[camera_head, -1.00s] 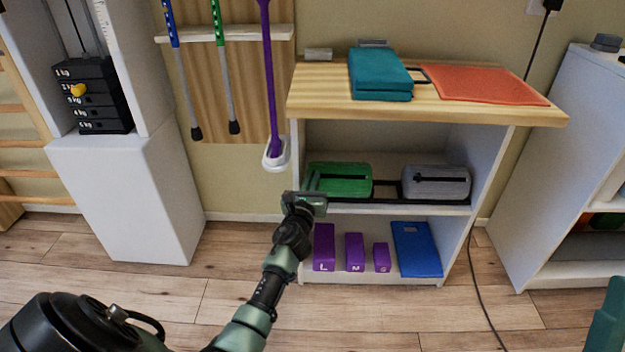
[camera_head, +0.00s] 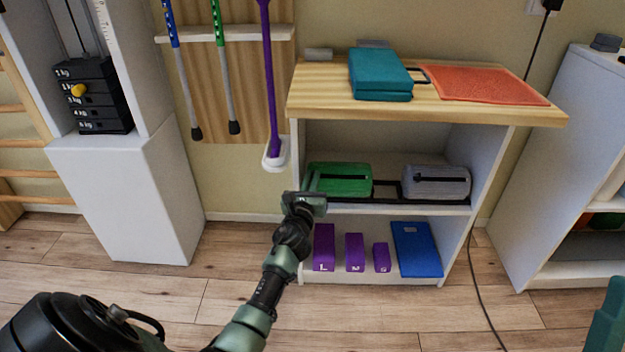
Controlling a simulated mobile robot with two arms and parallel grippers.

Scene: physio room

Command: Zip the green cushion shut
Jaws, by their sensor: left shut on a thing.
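The green cushion (camera_head: 343,188) lies on the middle shelf of the wooden-topped unit, at the left. A dark zip line runs along its front face. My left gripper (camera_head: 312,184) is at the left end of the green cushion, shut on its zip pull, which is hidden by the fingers. My right gripper is not in view.
A grey cushion (camera_head: 436,190) with a dark zip lies to the right on the same shelf (camera_head: 400,208). Below stand purple blocks (camera_head: 324,248) and a blue board (camera_head: 416,250). A purple stick (camera_head: 271,90) hangs left of the unit. The floor in front is clear.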

